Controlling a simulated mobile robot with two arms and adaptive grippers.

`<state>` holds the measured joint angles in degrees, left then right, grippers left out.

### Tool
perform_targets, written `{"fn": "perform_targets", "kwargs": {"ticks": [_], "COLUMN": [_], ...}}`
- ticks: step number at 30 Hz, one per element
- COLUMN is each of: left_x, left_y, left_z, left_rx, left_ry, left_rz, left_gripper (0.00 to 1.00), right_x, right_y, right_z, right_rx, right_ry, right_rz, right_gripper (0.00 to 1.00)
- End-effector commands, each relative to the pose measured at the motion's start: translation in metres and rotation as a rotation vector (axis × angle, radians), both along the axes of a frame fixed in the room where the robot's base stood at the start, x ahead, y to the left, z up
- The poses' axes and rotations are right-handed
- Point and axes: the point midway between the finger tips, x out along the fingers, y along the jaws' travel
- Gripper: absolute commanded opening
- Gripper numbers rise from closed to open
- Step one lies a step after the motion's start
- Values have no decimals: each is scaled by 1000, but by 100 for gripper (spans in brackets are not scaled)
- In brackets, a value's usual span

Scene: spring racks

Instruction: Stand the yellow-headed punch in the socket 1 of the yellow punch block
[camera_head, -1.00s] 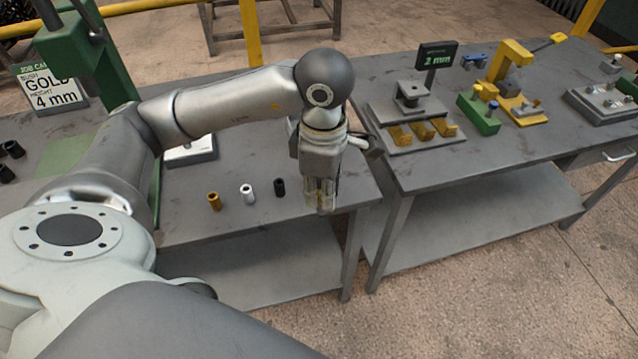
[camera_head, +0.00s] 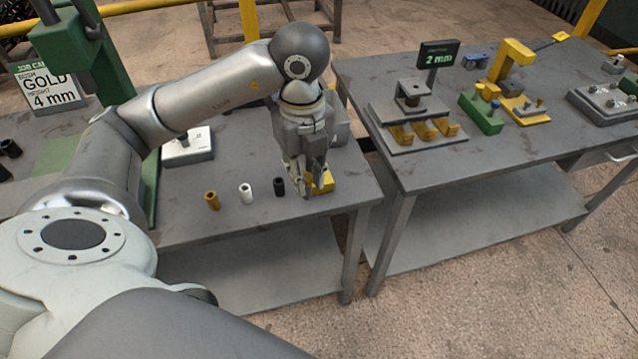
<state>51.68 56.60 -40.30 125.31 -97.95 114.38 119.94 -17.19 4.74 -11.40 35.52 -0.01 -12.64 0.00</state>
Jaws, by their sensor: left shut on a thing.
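My left gripper (camera_head: 309,194) points down over the right end of the near left bench. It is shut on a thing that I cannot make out. A yellow block (camera_head: 323,182) shows at its fingertips, partly covered; I cannot tell whether it is held or stands behind them. On the right bench, a green block (camera_head: 487,119) holds a pin with a yellow head (camera_head: 479,88) and a second pin. To its right is a yellow block (camera_head: 535,119) with grey pins. Socket numbers are too small to read. My right gripper is out of view.
Gold (camera_head: 212,201), white (camera_head: 245,193) and black (camera_head: 279,186) bushes stand in a row left of my left gripper. A grey stand (camera_head: 415,143) with yellow pieces and a 2 mm sign (camera_head: 438,55) is on the right bench. A gap separates the benches.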

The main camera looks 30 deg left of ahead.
Motion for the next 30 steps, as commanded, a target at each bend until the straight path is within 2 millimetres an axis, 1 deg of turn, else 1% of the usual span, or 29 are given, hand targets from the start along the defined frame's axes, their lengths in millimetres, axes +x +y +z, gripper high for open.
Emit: {"fn": "perform_targets", "kwargs": {"ticks": [1,3,6,9,11,14,17,21,26,30], "left_x": [0,1,1,1,1,7,23,54,86,107], "left_y": [2,4,7,9,10,12,18,29,42,51], "left_z": [0,0,1,2,2,0,-9,-23,-39,-65], "left_rx": [0,-1,-1,-1,-1,-2,-1,-5,-4,0], "left_ry": [-1,-2,-2,-3,-3,-1,3,3,3,5], "left_rz": [101,234,387,492,532,565,573,572,570,569], "left_gripper": [0,0,0,0,0,0,0,0,0,0], "right_x": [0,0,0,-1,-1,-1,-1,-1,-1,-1], "right_y": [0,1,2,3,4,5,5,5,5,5], "right_z": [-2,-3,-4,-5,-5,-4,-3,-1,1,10], "right_rx": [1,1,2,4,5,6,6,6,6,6], "right_ry": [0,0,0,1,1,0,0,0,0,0], "right_rz": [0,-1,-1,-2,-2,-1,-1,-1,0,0], "right_gripper": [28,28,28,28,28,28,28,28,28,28]}}
